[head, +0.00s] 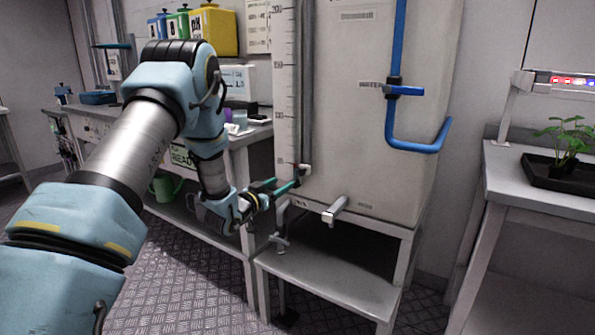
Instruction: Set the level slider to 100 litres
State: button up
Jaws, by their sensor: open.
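The tall pale water tank (378,110) stands on a metal stand. A vertical level scale (285,90) with tick marks and numbers runs up its left edge, beside a grey tube. A small slider with a reddish mark (300,167) sits near the bottom of the scale. My gripper (287,187) is open, its teal fingertips close to the slider at its lower left. I cannot tell whether they touch it. The number beside the slider is too small to read.
A blue pipe (390,95) with a blue valve handle (404,90) runs down the tank's front. A tap (336,209) sticks out low down. A workbench (250,133) with coloured canisters (212,30) is at left. A bench with a potted plant (567,140) is at right.

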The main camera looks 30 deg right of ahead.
aim_at(300, 172)
jog(key=p+x, duration=0.1)
jog(key=x, duration=0.9)
jog(key=shift+d, duration=0.35)
jog(key=shift+c, duration=0.3)
grip_shut()
dwell(0.6)
